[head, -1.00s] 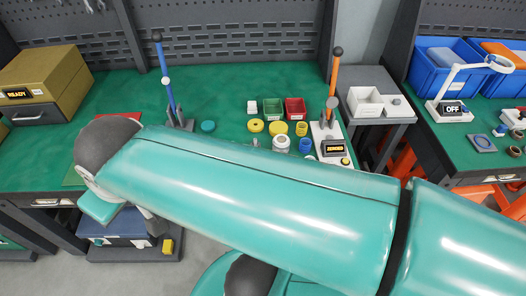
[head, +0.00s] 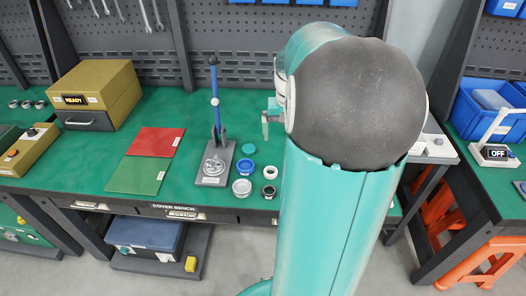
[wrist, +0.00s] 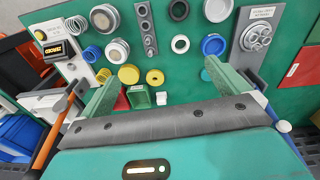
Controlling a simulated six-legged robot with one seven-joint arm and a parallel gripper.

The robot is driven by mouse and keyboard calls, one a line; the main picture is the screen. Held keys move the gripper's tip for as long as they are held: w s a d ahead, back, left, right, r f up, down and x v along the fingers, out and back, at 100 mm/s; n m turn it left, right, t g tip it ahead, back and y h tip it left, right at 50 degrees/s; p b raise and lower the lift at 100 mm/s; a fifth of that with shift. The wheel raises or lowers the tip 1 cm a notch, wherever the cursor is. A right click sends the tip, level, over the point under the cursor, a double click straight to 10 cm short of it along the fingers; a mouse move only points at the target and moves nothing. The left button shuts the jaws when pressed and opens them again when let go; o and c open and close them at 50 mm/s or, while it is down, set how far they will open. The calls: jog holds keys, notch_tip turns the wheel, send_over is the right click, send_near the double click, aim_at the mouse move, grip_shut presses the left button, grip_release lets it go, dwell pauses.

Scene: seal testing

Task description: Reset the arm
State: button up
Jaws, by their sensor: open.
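My arm rises on the right of the head view, its large grey joint hiding part of the bench. My gripper (head: 271,117) shows beside that joint, above the green bench (head: 185,110). In the wrist view my gripper (wrist: 160,85) has its two green fingers wide apart. No part is held between them. Beyond the fingers lie a yellow ring (wrist: 155,77), a yellow disc (wrist: 128,74), a small green bin (wrist: 139,97) and a blue ring (wrist: 213,45), all on the bench. The gap from fingers to bench is hard to judge.
A blue-lever press (head: 215,165) stands left of the arm, with loose rings and caps beside it. Red (head: 155,141) and green (head: 138,175) mats and a READY box (head: 95,86) lie further left. An orange lever (wrist: 62,112) stands near the left finger.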

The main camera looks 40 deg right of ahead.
jog(key=shift+m+y, duration=0.3)
jog(key=shift+m, duration=0.2)
jog(key=d+f, duration=0.1)
jog(key=f, duration=0.3)
jog(key=s+d+f, duration=0.1)
jog(key=f, duration=0.3)
jog(key=d+f, duration=0.2)
jog(key=f, duration=0.2)
jog(key=shift+s, duration=0.25)
notch_tip(320, 180, up, 10)
